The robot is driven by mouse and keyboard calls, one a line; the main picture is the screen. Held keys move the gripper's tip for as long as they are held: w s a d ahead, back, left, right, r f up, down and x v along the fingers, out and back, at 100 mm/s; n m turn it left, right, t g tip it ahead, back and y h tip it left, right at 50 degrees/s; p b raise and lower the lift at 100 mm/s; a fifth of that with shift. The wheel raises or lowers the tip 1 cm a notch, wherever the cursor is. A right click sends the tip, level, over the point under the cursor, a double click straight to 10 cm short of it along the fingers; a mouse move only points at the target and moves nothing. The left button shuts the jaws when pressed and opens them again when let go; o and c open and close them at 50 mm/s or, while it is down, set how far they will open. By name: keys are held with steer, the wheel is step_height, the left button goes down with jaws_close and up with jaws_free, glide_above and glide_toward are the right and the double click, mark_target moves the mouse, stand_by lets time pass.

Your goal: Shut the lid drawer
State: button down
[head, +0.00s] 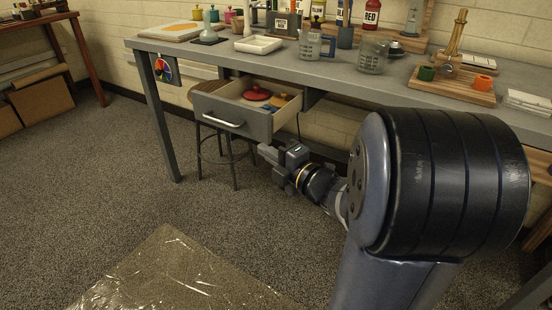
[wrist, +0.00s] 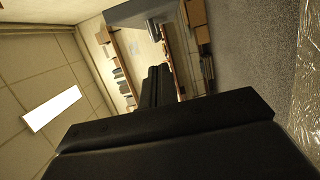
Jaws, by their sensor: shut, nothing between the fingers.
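The lid drawer (head: 240,112) is pulled out from under the grey bench in the head view. It has a grey front with a pale bar handle (head: 223,120). Inside lie a red lid (head: 257,93), a yellow-orange lid (head: 279,100) and a blue item that is partly hidden. My gripper (head: 264,150) is just right of and below the drawer front, apart from the handle. In the wrist view its dark fingers (wrist: 158,75) are together with nothing between them.
The grey bench top (head: 215,47) carries jugs, bottles, a white tray (head: 258,44) and wooden stands. A stool (head: 225,150) stands under the drawer. A bench leg (head: 160,120) is left of it. A clear plastic sheet (head: 170,275) lies on the open carpet in front.

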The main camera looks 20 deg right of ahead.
mark_target(291, 109)
steer(key=w, duration=0.2)
steer(key=w+b, duration=0.1)
steer(key=w, duration=0.4)
steer(key=shift+d+f, duration=0.1)
steer(key=shift+d, duration=0.15)
steer(key=shift+w+d, duration=0.25)
steer(key=shift+d, duration=0.1)
steer(key=w+d, duration=0.3)
steer(key=d, duration=0.1)
steer(key=w+d+p, duration=0.1)
steer(key=w+d, duration=0.2)
steer(key=d, duration=0.1)
steer(key=w+d, duration=0.3)
steer(key=d, duration=0.2)
steer(key=shift+w+p, duration=0.25)
steer(key=shift+p, duration=0.15)
